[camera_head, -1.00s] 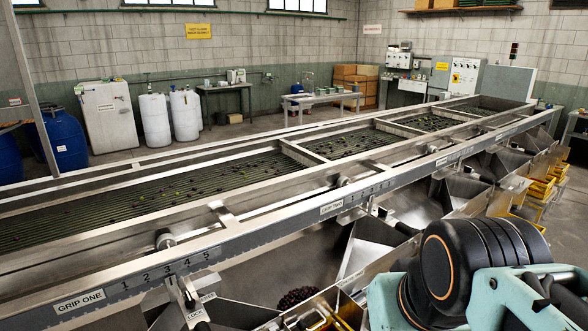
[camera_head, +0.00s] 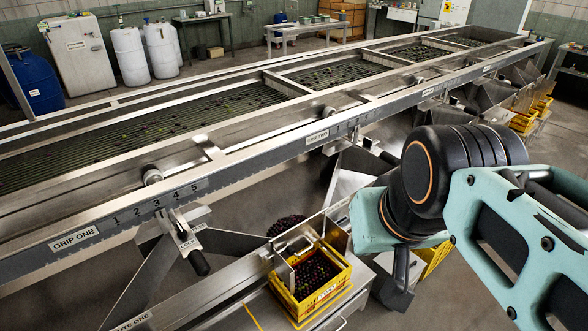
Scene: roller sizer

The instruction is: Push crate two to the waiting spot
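A yellow crate (camera_head: 337,289) full of dark fruit stands under the chute at the lower middle. Part of another yellow crate (camera_head: 434,258) shows to its right, mostly hidden behind my arm. I can read no crate number, so I cannot tell which is crate two. No waiting spot is clearly marked in view. My gripper (camera_head: 398,280) seems to be the dark part hanging below my teal wrist, between the two crates. Its fingers are not clear, and I see nothing held in it.
The long steel sizer (camera_head: 250,145) runs from lower left to upper right, with labels GRIP ONE and GRIP TWO. A lock handle (camera_head: 193,250) sticks out towards me. Yellow crates (camera_head: 530,115) are stacked at the far right. A steel bench (camera_head: 345,316) carries the nearer crate.

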